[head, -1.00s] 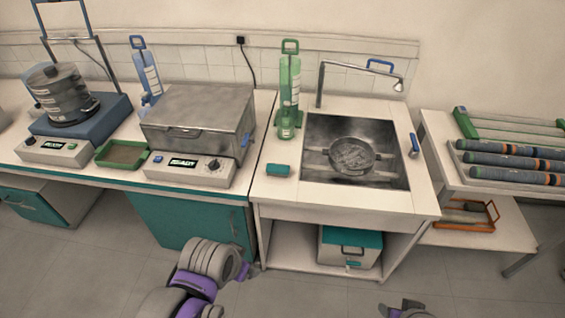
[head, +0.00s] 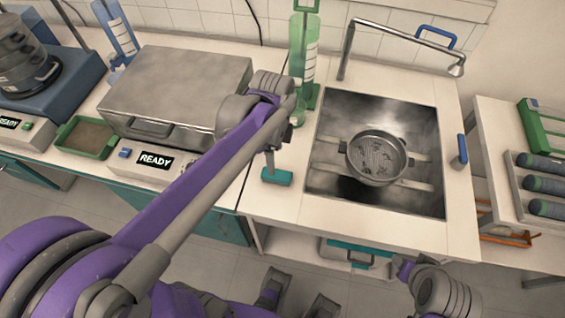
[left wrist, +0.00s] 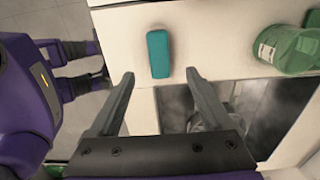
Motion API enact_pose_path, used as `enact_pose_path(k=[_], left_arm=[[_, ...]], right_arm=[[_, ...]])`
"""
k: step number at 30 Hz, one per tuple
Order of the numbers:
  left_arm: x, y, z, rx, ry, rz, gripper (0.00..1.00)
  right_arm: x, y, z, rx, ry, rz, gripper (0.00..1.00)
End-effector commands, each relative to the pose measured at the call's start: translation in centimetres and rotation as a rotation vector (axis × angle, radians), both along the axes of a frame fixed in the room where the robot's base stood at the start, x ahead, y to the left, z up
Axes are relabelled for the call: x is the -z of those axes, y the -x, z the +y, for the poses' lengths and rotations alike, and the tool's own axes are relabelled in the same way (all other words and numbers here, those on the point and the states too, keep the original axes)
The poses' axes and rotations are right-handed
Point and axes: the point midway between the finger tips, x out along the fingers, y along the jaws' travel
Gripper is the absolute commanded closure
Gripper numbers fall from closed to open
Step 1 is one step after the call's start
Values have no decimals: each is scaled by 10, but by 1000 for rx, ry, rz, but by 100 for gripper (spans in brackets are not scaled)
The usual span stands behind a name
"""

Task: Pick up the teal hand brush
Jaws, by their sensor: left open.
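The teal hand brush (head: 279,178) lies on the white counter just left of the sink. It also shows in the left wrist view (left wrist: 158,54) as a teal block at top centre. My left gripper (head: 270,155) points down just above and behind the brush in the head view. In the left wrist view its two fingers (left wrist: 159,76) are spread and empty. The brush sits just beyond the fingertips, roughly in line with the gap between them. Part of my right arm shows at the lower right of the head view, but I cannot make out its jaws.
The sink (head: 333,125) with a round sieve (head: 377,158) inside is right of the brush. A grey metal-lidded device (head: 175,85) is to the left. Bare counter (head: 262,215) lies in front.

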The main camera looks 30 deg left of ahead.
Motion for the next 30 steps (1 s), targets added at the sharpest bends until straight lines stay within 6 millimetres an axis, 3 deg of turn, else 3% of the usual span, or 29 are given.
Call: enact_pose_path(k=[6,14,21,30], left_arm=[[36,0,0,2,0,0,18],[57,-1,-1,1,0,-1,18],[93,-3,-3,1,0,-1,18],[103,-3,-3,0,0,-2,18]], right_arm=[[6,1,0,0,0,2,50],[9,2,0,0,0,3,50],[14,2,0,0,0,5,50],[15,2,0,0,0,5,50]])
